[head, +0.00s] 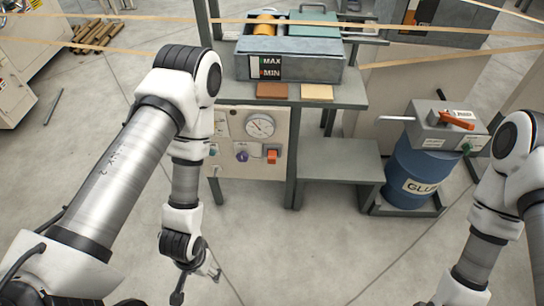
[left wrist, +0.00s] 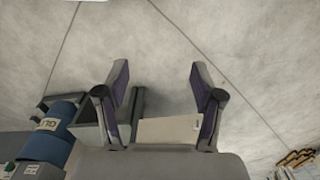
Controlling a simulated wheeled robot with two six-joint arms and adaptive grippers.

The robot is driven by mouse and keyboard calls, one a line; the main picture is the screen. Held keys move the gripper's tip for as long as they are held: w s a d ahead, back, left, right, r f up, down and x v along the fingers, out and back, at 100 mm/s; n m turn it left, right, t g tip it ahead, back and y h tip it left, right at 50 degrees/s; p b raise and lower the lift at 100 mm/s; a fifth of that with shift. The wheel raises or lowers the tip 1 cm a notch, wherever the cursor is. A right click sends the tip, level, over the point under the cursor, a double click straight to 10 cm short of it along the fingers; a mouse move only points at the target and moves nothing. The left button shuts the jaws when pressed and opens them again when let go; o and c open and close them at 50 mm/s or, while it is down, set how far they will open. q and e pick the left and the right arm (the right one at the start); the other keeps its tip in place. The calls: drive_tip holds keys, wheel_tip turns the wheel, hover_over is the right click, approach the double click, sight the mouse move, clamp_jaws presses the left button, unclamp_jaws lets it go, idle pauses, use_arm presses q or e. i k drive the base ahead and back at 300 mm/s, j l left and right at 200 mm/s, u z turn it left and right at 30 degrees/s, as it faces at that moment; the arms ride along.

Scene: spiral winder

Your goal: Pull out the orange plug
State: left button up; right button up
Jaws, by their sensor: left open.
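The orange plug (head: 271,156) appears as a small orange block on the lower right of the beige gauge panel (head: 234,125), below and right of the round dial. My left gripper (head: 197,281) hangs over the floor, in front of and below the panel, apart from the plug. In the left wrist view the left gripper (left wrist: 160,75) has its two fingers spread with nothing between the tips. That view shows part of a beige panel (left wrist: 168,130) behind the fingers; I cannot make out the plug there. My right arm enters at the right of the head view, its gripper out of frame.
A grey tank with MAX and MIN marks (head: 290,62) stands on the bench above the panel. A grey step (head: 338,160) lies to the right. A blue glue drum (head: 416,172) carries an orange lever (head: 457,120). Tan strips cross the top. The front floor is clear.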

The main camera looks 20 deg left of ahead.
sight(272, 154)
drive_tip(key=i+l+u, duration=0.45)
drive_tip(key=l, duration=0.15)
drive_tip(key=i+l+u, duration=0.2)
drive_tip(key=l, duration=0.15)
drive_tip(key=l+u, duration=0.25)
drive_tip(key=l, duration=0.15)
drive_tip(key=i+l+u, duration=0.2)
drive_tip(key=l, duration=0.2)
drive_tip(key=k, duration=0.05)
